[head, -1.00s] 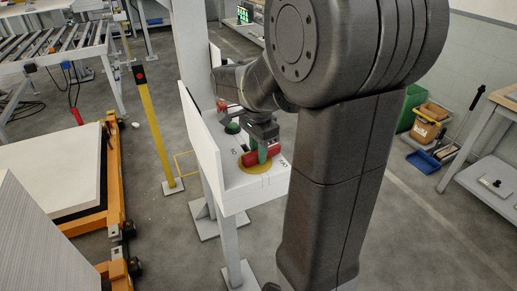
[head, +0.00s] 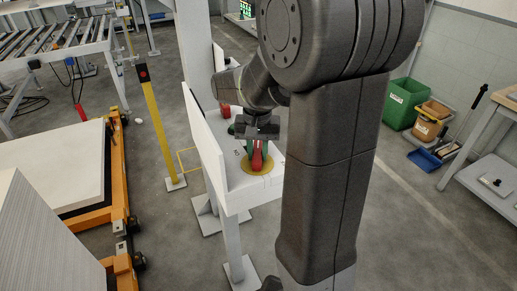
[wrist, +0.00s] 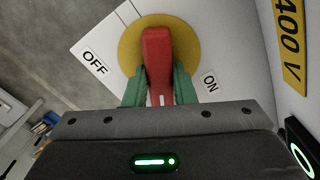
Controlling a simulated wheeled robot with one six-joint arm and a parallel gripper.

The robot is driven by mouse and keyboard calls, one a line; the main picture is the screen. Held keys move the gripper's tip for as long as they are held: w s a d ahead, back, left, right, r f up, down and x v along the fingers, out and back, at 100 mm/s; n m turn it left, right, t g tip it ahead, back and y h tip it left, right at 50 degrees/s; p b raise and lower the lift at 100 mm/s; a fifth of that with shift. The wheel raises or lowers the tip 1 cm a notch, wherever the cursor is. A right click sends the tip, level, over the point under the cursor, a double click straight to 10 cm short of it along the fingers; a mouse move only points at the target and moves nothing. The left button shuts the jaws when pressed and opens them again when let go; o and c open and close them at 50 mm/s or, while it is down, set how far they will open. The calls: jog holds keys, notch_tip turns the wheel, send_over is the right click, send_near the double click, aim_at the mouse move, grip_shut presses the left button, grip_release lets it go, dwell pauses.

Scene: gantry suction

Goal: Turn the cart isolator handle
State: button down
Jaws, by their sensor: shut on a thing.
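The red isolator handle (wrist: 157,60) sits on a yellow round plate (wrist: 190,38) on a pale panel. In the wrist view an OFF label (wrist: 94,62) is on the left and an ON label (wrist: 210,80) on the right; the handle lies between them. My gripper (wrist: 159,82) is shut on the handle, with a green finger on each side. In the head view the handle (head: 257,158) shows below my gripper (head: 258,148), on the top of a white box (head: 240,202). My fingers hide part of the handle there.
A white upright board (head: 205,140) stands along the box's left side. Another red part (head: 225,110) sits farther back on the box. A yellow post (head: 157,125) and an orange-framed cart (head: 122,190) stand to the left. A yellow 400 V label (wrist: 289,38) is beside the handle.

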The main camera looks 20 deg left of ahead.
aim_at(256, 152)
jog(key=n, duration=0.5)
jog(key=shift+s+a+p, duration=0.15)
jog(key=shift+a+p, duration=0.05)
jog(key=shift+p, duration=0.2)
jog(key=shift+n, duration=0.4)
jog(key=c, duration=1.2)
grip_release()
jog(key=shift+r, duration=0.15)
notch_tip(256, 152, up, 14)
jog(key=shift+f, duration=0.2)
jog(key=shift+f, duration=0.1)
notch_tip(256, 152, down, 14)
jog(key=shift+r, duration=0.1)
jog(key=shift+r, duration=0.2)
